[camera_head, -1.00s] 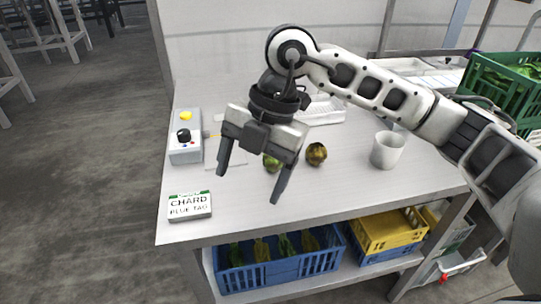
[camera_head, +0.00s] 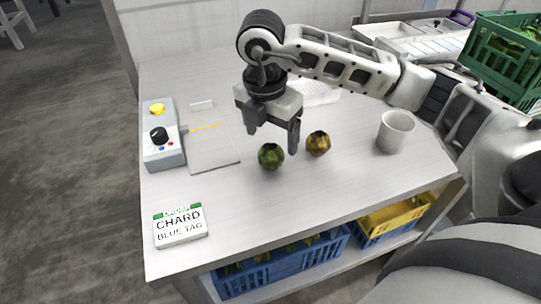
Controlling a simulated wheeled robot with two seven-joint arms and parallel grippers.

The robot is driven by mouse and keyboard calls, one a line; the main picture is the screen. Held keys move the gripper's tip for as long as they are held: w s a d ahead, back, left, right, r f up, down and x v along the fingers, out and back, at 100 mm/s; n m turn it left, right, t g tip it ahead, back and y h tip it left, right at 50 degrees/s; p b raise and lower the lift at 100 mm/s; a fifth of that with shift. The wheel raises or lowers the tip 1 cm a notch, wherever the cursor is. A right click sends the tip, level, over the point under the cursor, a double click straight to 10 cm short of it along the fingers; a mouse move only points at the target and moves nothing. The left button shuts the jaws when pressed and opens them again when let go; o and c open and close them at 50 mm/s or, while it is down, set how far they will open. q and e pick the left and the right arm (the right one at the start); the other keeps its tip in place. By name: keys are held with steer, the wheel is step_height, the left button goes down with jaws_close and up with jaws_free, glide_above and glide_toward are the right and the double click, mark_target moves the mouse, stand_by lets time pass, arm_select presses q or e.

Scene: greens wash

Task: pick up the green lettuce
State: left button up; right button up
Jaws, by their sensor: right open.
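A small dark green lettuce (camera_head: 271,156) sits on the white table, near the middle. A yellow-brown lettuce (camera_head: 318,143) sits just to its right, apart from it. My right gripper (camera_head: 272,138) is open and empty, pointing down above and behind the green lettuce. One finger shows close to the gap between the two heads. I cannot tell its exact height over the table. My left gripper does not show.
A white cup (camera_head: 395,131) stands to the right. A control box (camera_head: 162,135) with knobs and an order sign (camera_head: 180,225) reading "CHARD BLUE TAG" are at the left. Blue crates (camera_head: 285,262) and a yellow crate (camera_head: 395,214) are on the shelf below. A green crate (camera_head: 506,62) is at the upper right.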

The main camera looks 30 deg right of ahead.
mark_target(270, 146)
steer(key=shift+w+d+f+p, duration=0.1)
steer(key=shift+f+p, duration=0.35)
steer(key=shift+f, duration=2.55)
steer(key=c, duration=1.1)
